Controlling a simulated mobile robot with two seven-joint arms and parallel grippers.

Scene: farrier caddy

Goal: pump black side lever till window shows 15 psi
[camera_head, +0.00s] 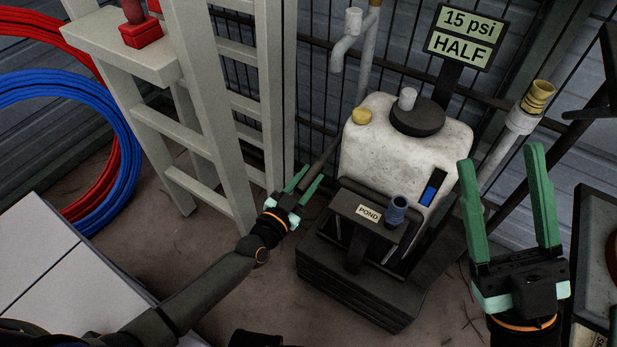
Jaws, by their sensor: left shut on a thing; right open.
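A white tank (385,145) with a dark cap (418,117) stands on a black slatted base (355,290). A black side lever (322,160) slants up at the tank's left side. My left gripper (302,181) is shut on the lever's lower end, and its fingers hide part of it. A sign (464,36) on a dark post behind the tank reads "15 psi" over "HALF". A narrow blue strip in a dark frame (432,187) is on the tank's right side. My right gripper (508,205) is open and empty, right of the tank.
A plate marked "POND" (369,213) and a blue ribbed fitting (396,210) are at the tank's front. A pale ladder (215,110) stands close left of my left gripper. Blue and red hoses (125,150) hang at the left. A white-topped surface (60,270) is front left.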

